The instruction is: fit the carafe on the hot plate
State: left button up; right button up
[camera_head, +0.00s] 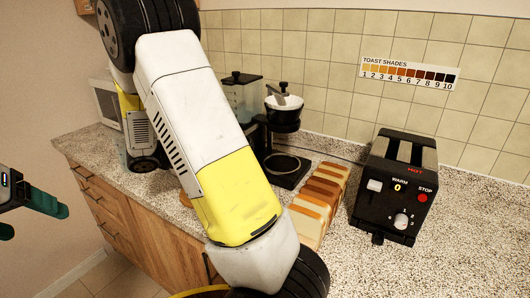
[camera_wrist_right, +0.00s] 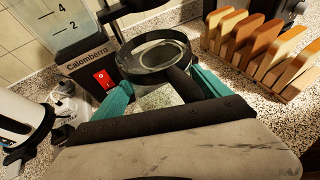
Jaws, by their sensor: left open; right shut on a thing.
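The coffee maker stands by the tiled wall, with its hot plate (camera_head: 284,166) a dark disc with a pale ring on a black base; the part I see looks bare. My right gripper (camera_wrist_right: 165,98) is shut on the dark handle of the carafe (camera_wrist_right: 155,52). In the right wrist view the carafe's round dark rim is in front of the coffee maker's red switch (camera_wrist_right: 104,80). In the head view an arm of mine hides this gripper and the carafe. Contact between carafe and plate cannot be told. My left gripper (camera_head: 28,212) is open and empty at the left edge.
The filter basket (camera_head: 283,112) overhangs the hot plate. A row of bread slices (camera_head: 320,200) stands close to the right of it, then a black toaster (camera_head: 398,185). The counter at front right is clear.

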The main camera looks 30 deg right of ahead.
jog(key=d, duration=0.9)
jog(key=w+d, duration=0.1)
jog(key=d, duration=0.3)
jog(key=shift+d, duration=0.4)
jog(key=x, duration=0.4)
jog(key=shift+d+r, duration=0.25)
jog(key=shift+r, duration=0.1)
jog(key=shift+f, duration=0.3)
jog(key=shift+w+a, duration=0.1)
jog(key=o, duration=1.6)
jog(key=shift+f, duration=0.15)
jog(key=shift+c, duration=0.2)
